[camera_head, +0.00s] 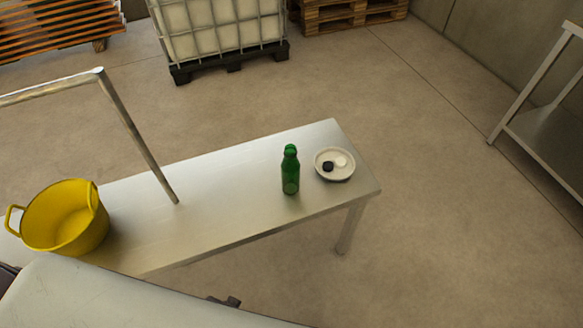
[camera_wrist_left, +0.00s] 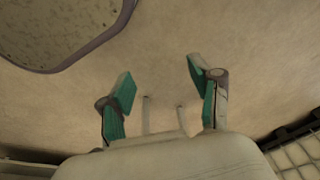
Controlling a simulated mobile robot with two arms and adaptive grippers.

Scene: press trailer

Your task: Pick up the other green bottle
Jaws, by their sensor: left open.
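One green bottle (camera_head: 290,170) stands upright on the metal table (camera_head: 222,190), near its right end. A second green bottle does not show in either view. My left gripper (camera_wrist_left: 160,83) shows in the left wrist view, with its two green-padded fingers spread apart and nothing between them. It is over bare floor, and the bottle is not in that view. My right gripper is in neither view.
A plate (camera_head: 334,177) with a dark and a pale item sits just right of the bottle. A yellow bucket (camera_head: 50,225) stands at the table's left. A metal frame (camera_head: 138,133) rises from the table. A caged white tank (camera_head: 218,32) and wooden pallets (camera_head: 345,15) stand behind.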

